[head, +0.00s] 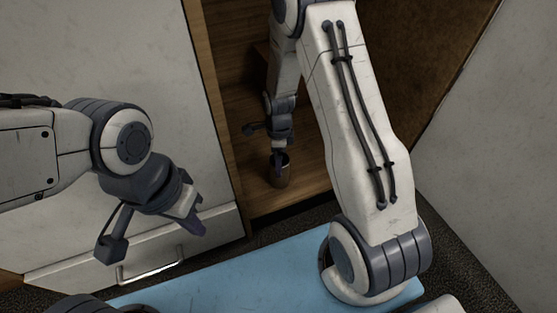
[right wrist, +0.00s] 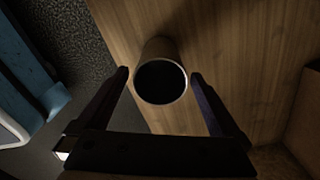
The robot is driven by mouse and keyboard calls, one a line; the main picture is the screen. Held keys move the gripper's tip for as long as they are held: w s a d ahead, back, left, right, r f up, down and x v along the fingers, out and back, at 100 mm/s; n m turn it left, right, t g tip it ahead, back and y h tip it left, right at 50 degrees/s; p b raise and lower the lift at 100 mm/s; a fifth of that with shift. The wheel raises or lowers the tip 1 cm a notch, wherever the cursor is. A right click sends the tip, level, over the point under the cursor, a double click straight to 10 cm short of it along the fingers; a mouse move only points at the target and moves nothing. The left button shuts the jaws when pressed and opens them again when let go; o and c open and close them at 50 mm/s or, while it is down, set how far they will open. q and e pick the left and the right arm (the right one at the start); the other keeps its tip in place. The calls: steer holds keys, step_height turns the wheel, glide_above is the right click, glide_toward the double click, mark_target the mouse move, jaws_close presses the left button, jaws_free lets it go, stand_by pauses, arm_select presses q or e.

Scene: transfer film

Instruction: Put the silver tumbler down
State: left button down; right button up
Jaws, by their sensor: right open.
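The silver tumbler (head: 281,172) stands on the wooden shelf floor inside the open cabinet, near its front edge. In the right wrist view the tumbler (right wrist: 161,76) shows its round rim and dark inside. My right gripper (head: 278,158) reaches down to the tumbler from above. In the right wrist view its fingers (right wrist: 159,75) are open, one on each side of the tumbler, with a visible gap at both sides. My left gripper (head: 190,224) hangs at the left in front of a white drawer, away from the tumbler. Its fingers overlap from this angle.
The wooden cabinet (head: 258,193) has side walls close around my right arm. A white drawer front with a metal handle (head: 150,271) is at the lower left. A blue surface (head: 230,277) lies in front. Bare shelf floor surrounds the tumbler.

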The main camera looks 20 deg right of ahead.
step_height(320, 180, up, 6)
steer(key=p, duration=0.2)
steer(key=shift+f+p, duration=0.15)
steer(key=shift+p, duration=0.25)
